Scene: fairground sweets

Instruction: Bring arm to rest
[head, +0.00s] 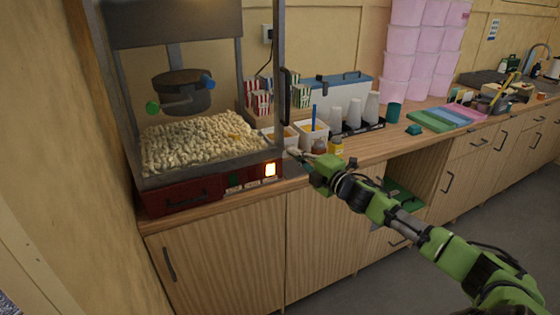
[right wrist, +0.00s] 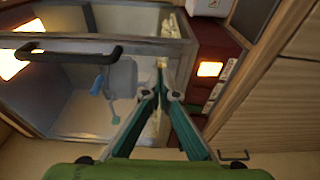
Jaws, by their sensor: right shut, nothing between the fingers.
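My right arm, green and black, reaches in from the lower right of the head view. Its gripper (head: 298,155) is at the counter's front edge, by the right front corner of the popcorn machine (head: 185,192). In the right wrist view the two teal and grey fingers (right wrist: 162,88) meet at their tips, with nothing held. The machine's dark red base (right wrist: 208,50) and lit switch (right wrist: 210,69) show just beyond and to the right of the fingers. Whether the fingertips touch the machine I cannot tell. My left gripper is out of view.
A black handle (head: 285,95) stands at the machine's right front edge. White tubs (head: 313,135), small jars (head: 336,146) and cups (head: 354,112) crowd the wooden counter (head: 375,150) near the gripper. An open compartment (head: 405,180) lies below. The floor in front is clear.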

